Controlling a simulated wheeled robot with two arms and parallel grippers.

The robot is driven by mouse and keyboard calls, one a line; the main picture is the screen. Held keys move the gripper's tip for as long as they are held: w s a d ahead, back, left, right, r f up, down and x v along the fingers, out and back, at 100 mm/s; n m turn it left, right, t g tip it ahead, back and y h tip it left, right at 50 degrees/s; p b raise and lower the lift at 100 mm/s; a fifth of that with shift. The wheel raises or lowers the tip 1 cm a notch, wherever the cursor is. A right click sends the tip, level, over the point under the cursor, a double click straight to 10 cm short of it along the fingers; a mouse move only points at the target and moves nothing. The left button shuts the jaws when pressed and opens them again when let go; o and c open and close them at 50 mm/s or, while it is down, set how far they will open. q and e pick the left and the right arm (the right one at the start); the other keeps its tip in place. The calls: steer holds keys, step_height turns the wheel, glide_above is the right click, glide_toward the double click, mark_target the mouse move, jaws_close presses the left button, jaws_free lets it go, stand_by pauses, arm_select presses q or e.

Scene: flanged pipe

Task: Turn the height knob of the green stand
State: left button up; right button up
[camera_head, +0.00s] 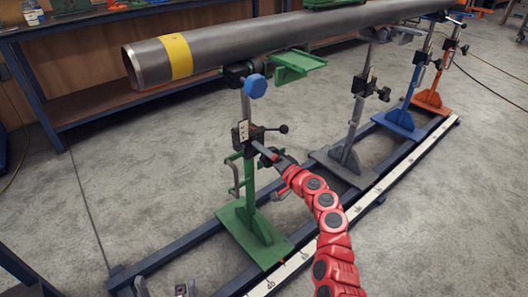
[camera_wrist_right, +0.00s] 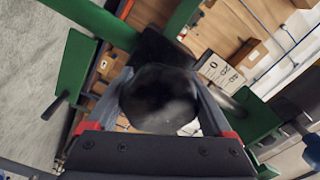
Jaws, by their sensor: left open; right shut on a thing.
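The green stand (camera_head: 255,222) stands upright on the rail frame, under the near end of the grey pipe (camera_head: 245,42). My right gripper (camera_head: 262,150) reaches its clamp block from the right. In the right wrist view my right gripper (camera_wrist_right: 160,92) is shut on a round black knob (camera_wrist_right: 158,98), one finger on each side. A white scale plate (camera_wrist_right: 215,70) shows behind it. In the head view this knob is mostly hidden by the gripper. My left gripper (camera_head: 163,288) is open and empty at the bottom edge, apart from the stand.
A black ball lever (camera_head: 283,128) and a blue knob (camera_head: 255,86) sit close above my right gripper. Grey (camera_head: 345,160), blue (camera_head: 404,120) and orange (camera_head: 434,98) stands follow along the rail. A workbench (camera_head: 85,105) stands behind. The floor at left is clear.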

steer(key=shift+m, duration=0.4)
steer(key=o, duration=1.1)
steer(key=shift+d, duration=0.1)
steer(key=p+v, duration=0.3)
steer(key=v, duration=1.4)
steer(key=shift+s+p, duration=0.15)
steer(key=shift+p, duration=0.25)
